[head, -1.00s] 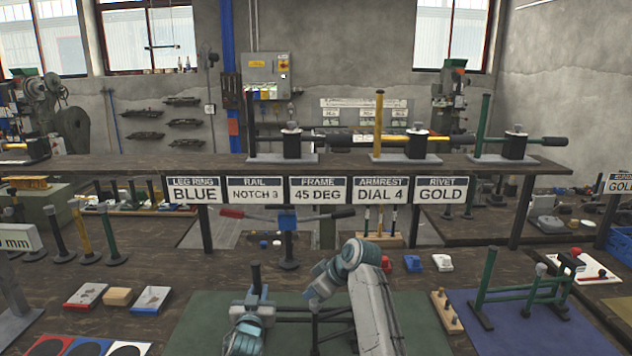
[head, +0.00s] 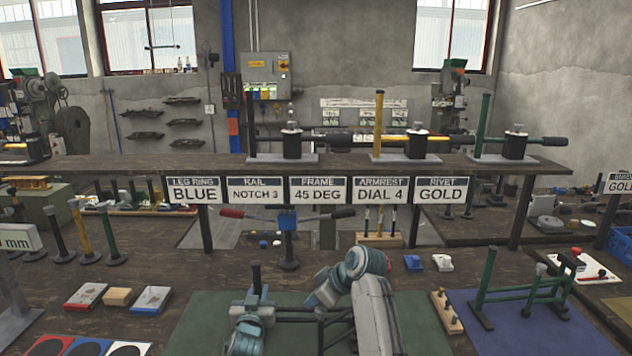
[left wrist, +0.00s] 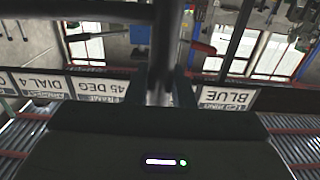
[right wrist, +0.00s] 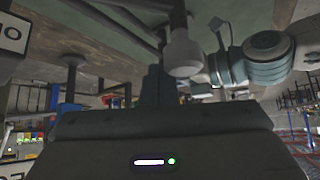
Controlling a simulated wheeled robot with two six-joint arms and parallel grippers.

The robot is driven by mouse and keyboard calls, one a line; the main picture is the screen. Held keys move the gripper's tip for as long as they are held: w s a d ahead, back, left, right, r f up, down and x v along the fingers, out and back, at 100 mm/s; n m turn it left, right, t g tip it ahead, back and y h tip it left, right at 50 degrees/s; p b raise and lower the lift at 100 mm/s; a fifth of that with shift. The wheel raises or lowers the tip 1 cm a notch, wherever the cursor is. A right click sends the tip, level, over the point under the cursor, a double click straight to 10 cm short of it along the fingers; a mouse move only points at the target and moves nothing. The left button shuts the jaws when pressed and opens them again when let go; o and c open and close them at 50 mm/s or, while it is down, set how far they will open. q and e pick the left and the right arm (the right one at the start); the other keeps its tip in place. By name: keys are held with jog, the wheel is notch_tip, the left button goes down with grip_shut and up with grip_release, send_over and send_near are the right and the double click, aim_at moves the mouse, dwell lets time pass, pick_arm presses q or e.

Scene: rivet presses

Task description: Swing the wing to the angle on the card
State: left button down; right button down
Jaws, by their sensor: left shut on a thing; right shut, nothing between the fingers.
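The FRAME card (head: 319,190) reads 45 DEG in the row under the shelf; it also shows upside down in the left wrist view (left wrist: 91,84). A dark tube frame (head: 300,309) with an upright post (head: 256,278) stands on the green mat (head: 190,325). My left gripper (head: 247,308) is at the frame's left end. In the left wrist view it is shut on a dark tube (left wrist: 161,50). My right gripper (head: 322,294) is shut and empty by the frame's right part. In the right wrist view a pale round-ended tube (right wrist: 183,52) is close beside its fingers (right wrist: 154,88).
Other cards read BLUE (head: 194,190), NOTCH 3 (head: 257,190), DIAL 4 (head: 380,190) and GOLD (head: 441,190). A green frame (head: 525,290) stands on a blue mat (head: 480,340) at right. A wooden peg block (head: 446,312) stands between the mats.

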jog(key=shift+s+d, duration=0.1)
jog(key=shift+s+d, duration=0.2)
jog(key=shift+s, duration=0.25)
jog(key=shift+w+a, duration=0.9)
notch_tip(320, 180, up, 9)
dwell(0.9)
dwell(0.3)
